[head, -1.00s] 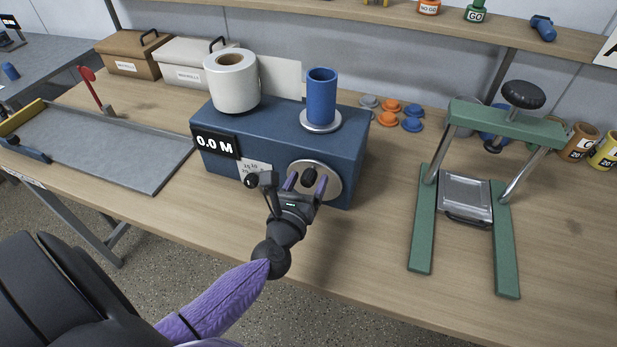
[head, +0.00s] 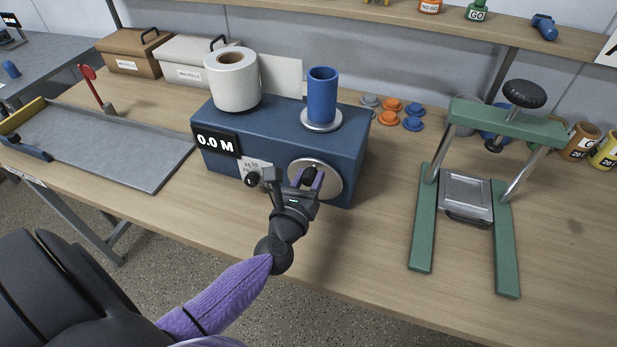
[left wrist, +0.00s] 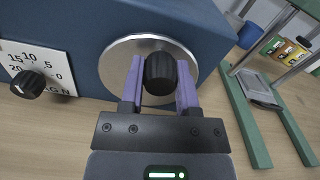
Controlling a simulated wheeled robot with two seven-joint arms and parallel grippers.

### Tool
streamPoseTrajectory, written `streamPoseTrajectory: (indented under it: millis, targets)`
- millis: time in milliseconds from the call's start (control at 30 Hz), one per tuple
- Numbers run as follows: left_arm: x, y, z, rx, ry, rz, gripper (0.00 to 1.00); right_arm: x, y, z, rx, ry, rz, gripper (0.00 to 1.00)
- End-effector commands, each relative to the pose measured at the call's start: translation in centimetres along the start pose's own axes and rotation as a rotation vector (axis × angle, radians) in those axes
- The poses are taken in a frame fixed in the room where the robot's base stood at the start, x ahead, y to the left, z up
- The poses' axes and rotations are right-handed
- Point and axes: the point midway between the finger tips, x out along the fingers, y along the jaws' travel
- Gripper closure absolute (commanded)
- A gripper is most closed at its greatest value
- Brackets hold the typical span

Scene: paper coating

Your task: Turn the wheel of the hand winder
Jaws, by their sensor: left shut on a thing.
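The hand winder is a blue box (head: 270,147) on the bench, with a white paper roll (head: 233,84) and a blue core (head: 322,96) on top. Its display (head: 216,143) reads 0.0 M. The round silver wheel (head: 328,178) is on its front face, and it fills the middle of the left wrist view (left wrist: 118,66). My left gripper (head: 310,178) is shut on the wheel's black knob (left wrist: 160,74), with a purple finger on each side of it. The right gripper is not in view.
A tension dial (left wrist: 28,84) sits left of the wheel. A green press (head: 422,218) stands to the right, several orange, blue and grey caps (head: 389,108) lie behind, and a grey cutting board (head: 110,148) is at left.

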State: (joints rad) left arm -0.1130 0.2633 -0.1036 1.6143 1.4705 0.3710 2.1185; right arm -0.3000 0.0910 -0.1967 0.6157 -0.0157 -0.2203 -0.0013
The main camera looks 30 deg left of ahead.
Motion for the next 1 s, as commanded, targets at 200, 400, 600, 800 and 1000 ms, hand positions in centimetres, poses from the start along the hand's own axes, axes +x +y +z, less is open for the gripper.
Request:
streamPoseTrajectory:
  millis: [200,400,600,800,1000]
  targets:
    - [0.0,-0.4,-0.1,0.098,0.0,0.002,1.0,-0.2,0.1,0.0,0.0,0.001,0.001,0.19]
    - [0.0,-1.1,-0.4,0.266,0.001,0.001,1.0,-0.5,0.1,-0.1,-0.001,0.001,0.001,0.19]
    - [0.0,-1.8,-0.8,0.458,0.001,0.0,1.0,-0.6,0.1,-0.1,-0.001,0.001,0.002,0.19]
    - [0.0,-2.4,-1.5,0.648,0.002,0.0,1.0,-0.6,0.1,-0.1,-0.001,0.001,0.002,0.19]
    - [0.0,-2.9,-2.2,0.839,0.002,-0.001,1.0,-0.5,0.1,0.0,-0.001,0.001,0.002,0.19]
